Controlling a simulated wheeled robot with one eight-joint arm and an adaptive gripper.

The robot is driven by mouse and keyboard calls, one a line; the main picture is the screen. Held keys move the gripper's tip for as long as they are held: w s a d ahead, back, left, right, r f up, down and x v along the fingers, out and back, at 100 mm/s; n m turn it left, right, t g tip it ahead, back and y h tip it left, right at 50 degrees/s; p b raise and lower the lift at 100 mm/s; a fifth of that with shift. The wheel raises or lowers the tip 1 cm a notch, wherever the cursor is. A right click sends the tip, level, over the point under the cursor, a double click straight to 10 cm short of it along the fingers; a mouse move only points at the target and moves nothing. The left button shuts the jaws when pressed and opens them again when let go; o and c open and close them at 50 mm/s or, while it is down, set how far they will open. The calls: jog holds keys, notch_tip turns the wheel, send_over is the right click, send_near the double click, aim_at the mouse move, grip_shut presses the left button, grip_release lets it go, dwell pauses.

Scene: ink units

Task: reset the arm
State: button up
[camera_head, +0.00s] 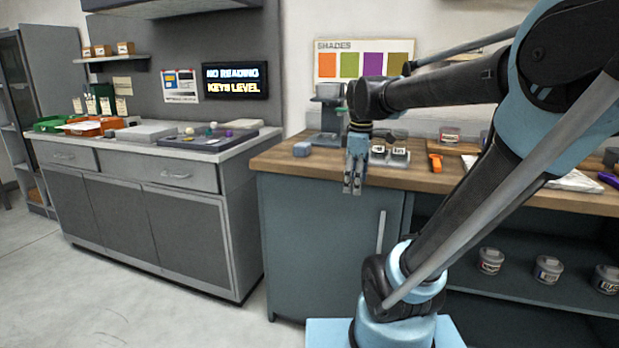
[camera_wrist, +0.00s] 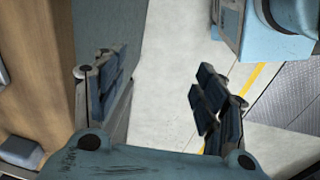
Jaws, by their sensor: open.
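My gripper (camera_head: 353,178) hangs pointing down at the front edge of the wooden-topped bench (camera_head: 290,163) in the head view. In the wrist view my gripper (camera_wrist: 155,90) has its two fingers wide apart, with only floor and the bench front between and beyond them. It holds nothing. My arm is raised and bent, with its forearm reaching left over the bench.
An orange tool (camera_head: 435,164) lies to the right. A grey cabinet (camera_head: 165,205) stands left, with open floor (camera_head: 120,290) in front.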

jog(key=s+d+f+m, duration=0.2)
jog(key=s+f+m, duration=0.4)
jog(key=f, duration=0.2)
jog(key=s+d+f+m+t, duration=0.1)
jog(key=s+d+f+m, duration=0.2)
jog(key=s+f+m, duration=0.4)
jog(key=shift+s+d+f+m, duration=0.15)
jog(key=shift+d+f+m, duration=0.15)
jog(key=shift+f, duration=0.5)
